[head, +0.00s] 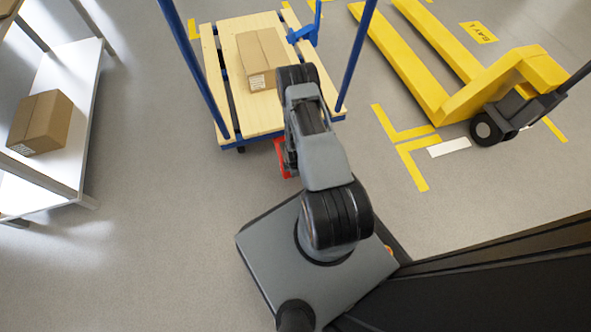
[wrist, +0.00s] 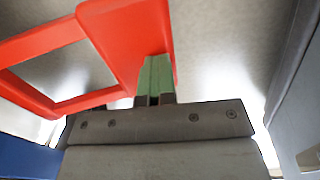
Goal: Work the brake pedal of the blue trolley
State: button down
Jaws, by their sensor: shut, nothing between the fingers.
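The blue trolley (head: 225,134) stands ahead of me with a slatted wooden deck and blue posts. Its red brake pedal (head: 281,158) shows at the near edge, partly hidden by my arm. In the wrist view the red pedal (wrist: 125,35) is a frame with an opening and a broad plate, close in front of my gripper. My gripper (wrist: 157,72) is shut and empty, its green fingertips overlapping the pedal plate in the picture. I cannot tell whether they touch it. In the head view the fingertips are hidden behind my arm.
A cardboard box (head: 262,60) lies on the trolley deck. A yellow pallet truck (head: 450,98) stands at the right. A white shelf (head: 75,75) with another box (head: 40,122) is at the left. The grey floor between shelf and trolley is clear.

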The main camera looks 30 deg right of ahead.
jog(key=shift+f, duration=0.2)
jog(key=s+a+r+p, duration=0.1)
jog(key=s+r+p, duration=0.2)
jog(key=r+p, duration=0.5)
notch_tip(320, 180, up, 6)
jog(key=shift+s+f, duration=0.1)
jog(key=shift+s, duration=0.3)
